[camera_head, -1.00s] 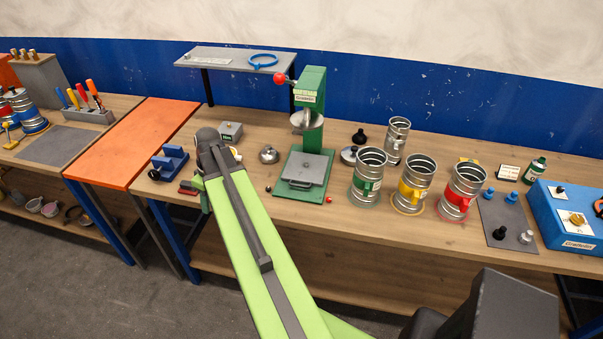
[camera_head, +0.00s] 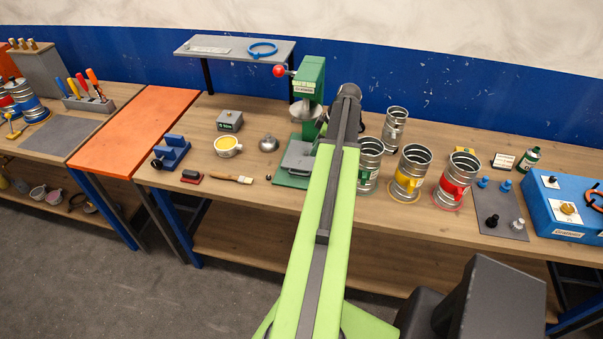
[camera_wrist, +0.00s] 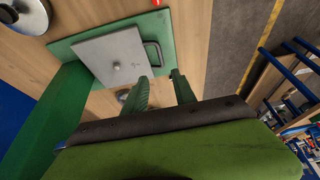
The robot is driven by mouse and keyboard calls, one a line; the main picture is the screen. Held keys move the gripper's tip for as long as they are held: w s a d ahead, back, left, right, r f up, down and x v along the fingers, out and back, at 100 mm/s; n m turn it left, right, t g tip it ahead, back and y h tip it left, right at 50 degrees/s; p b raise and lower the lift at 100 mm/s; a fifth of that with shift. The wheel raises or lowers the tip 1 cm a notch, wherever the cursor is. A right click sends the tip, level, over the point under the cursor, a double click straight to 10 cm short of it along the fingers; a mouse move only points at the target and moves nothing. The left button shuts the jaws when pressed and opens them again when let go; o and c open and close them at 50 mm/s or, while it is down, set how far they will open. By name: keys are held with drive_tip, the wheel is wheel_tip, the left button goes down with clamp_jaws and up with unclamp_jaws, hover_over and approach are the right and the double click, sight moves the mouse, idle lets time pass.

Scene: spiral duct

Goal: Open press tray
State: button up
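The green press (camera_head: 308,88) stands on the workbench, with a red knob on its lever and a round metal plate under its head. Its grey press tray (camera_head: 298,157) lies on the green base, its right side hidden behind my arm. In the wrist view the square tray (camera_wrist: 112,58) has a small knob in its middle and a dark loop handle (camera_wrist: 154,52) on its right edge. My gripper (camera_wrist: 160,86) is open and empty, its two green fingers apart just below the handle in that picture. I cannot tell whether they touch anything. The fingers are hidden in the head view.
Metal duct pieces with green, yellow and red clamps (camera_head: 410,172) stand right of my arm. A yellow-filled bowl (camera_head: 227,146), a brush (camera_head: 232,178) and a metal knob piece (camera_head: 269,144) lie left of the press. A grey shelf (camera_head: 225,50) stands behind.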

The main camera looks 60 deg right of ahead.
drive_tip(key=b, duration=1.2)
approach(301, 170)
drive_tip(key=a+f, duration=0.2)
drive_tip(key=w+a+f, duration=0.1)
drive_tip(key=a+f, duration=0.1)
drive_tip(key=f, duration=0.1)
drive_tip(key=shift+w, duration=0.15)
drive_tip(key=shift+w+f, duration=0.3)
drive_tip(key=shift+f, duration=0.15)
drive_tip(key=shift+a+r, duration=0.1)
drive_tip(key=shift+r, duration=0.05)
drive_tip(key=shift+c, duration=0.4)
clamp_jaws()
